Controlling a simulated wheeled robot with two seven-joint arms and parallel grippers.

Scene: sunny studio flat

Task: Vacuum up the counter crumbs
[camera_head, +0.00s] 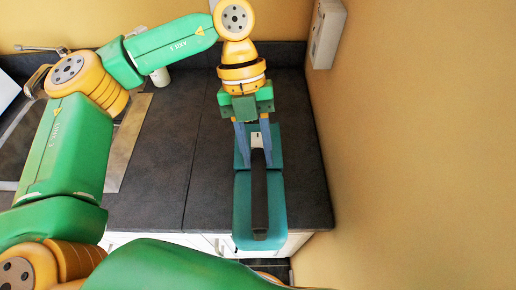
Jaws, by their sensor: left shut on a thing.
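A teal handheld vacuum (242,205) with a dark bar-like handle (259,195) along its top lies over the right part of the dark counter (150,190). Its near end reaches the counter's front edge. My left gripper (254,158) points down at the vacuum's far part, its two fingers on either side of the handle, shut on it. I cannot tell whether the vacuum touches the counter. I make out no crumbs in this view; the vacuum and arm hide part of the counter. My right gripper is not in view.
A sink (133,150) with a metal rim and a faucet (42,49) is at the left, partly behind my left arm. A small pale cup or jar (161,77) stands at the back. A yellow wall (400,150) with a white box (326,34) bounds the right side.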

